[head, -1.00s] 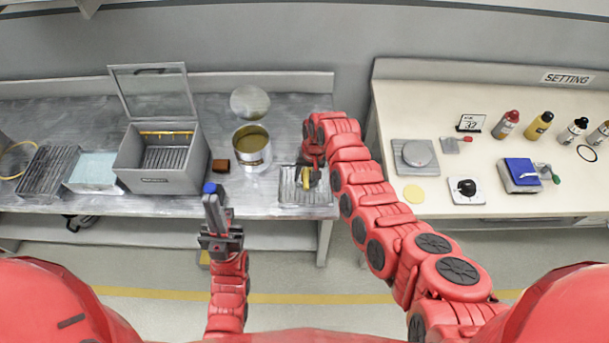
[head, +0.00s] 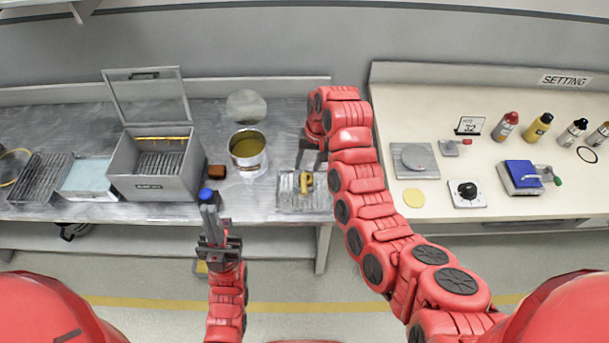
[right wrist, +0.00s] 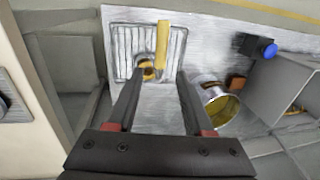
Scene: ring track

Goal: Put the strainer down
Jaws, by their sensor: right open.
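The strainer (head: 306,182), with a yellow handle, rests on a grey ribbed plate (head: 288,203) at the front right of the metal bench. In the right wrist view, its handle (right wrist: 162,45) and small round end (right wrist: 147,70) show on the plate. My right gripper (right wrist: 152,88) is open, its fingers on either side of and behind the strainer's round end, apart from it. In the head view my right gripper (head: 311,160) is partly hidden by its arm. My left gripper (head: 209,215) is at the bench's front edge beside a blue knob (head: 206,195); its jaw state is unclear.
A can (head: 248,153) with yellowish contents stands left of the plate, beside a small brown block (head: 217,171). An open grey box (head: 155,185) stands further left. A gap separates the metal bench from the white table (head: 420,235) on the right.

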